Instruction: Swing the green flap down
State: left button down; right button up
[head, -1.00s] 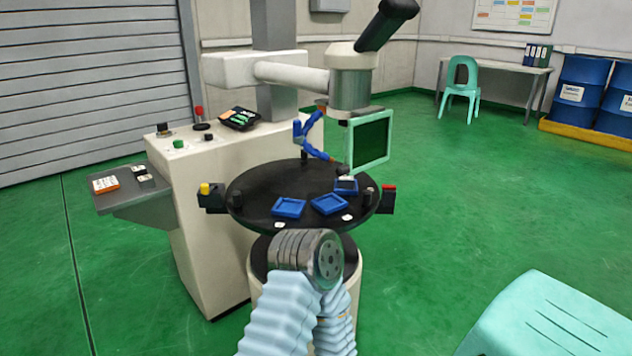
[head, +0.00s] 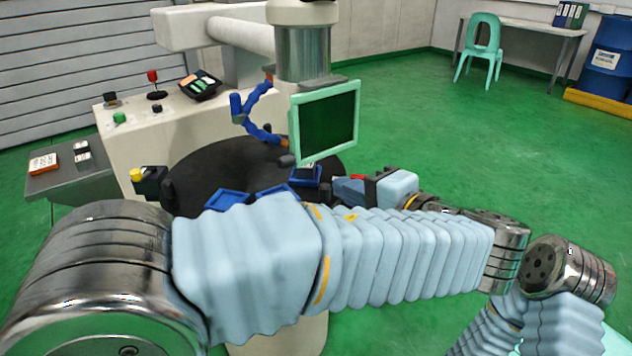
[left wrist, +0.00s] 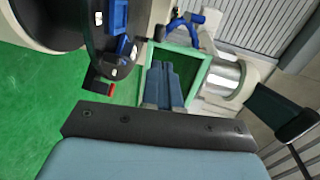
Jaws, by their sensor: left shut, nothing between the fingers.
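The green flap (head: 325,120) is a dark green pane in a pale green frame. It hangs upright below the machine's head, over the right part of the round black table. In the left wrist view the flap (left wrist: 192,70) is straight ahead, partly covered by my fingers. My left gripper (head: 340,190) is shut and empty, low and to the right of the flap in the head view, by the table's right edge. Its closed blue-grey fingers (left wrist: 164,66) overlap the pane in the left wrist view; I see no clear contact. My right gripper is not in view.
The round black table (head: 215,162) carries blue trays (head: 228,199), partly hidden by my left arm. A blue jointed hose (head: 255,115) stands left of the flap. A yellow-button box (head: 146,181) sits at the table's left edge. Open floor lies right.

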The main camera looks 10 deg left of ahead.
aim_at(287, 164)
pick_arm(q)
jog(key=p+x, duration=0.1)
jog(key=x, duration=1.2)
jog(key=shift+w+a+p, duration=0.2)
jog(key=shift+p, duration=0.1)
jog(key=shift+f, duration=0.1)
jog(key=shift+w+a+f+b, duration=0.25)
jog(key=shift+w+a+b, duration=0.25)
jog(key=shift+b, duration=0.3)
jog(key=shift+a+r, duration=0.15)
jog(key=shift+r, duration=0.05)
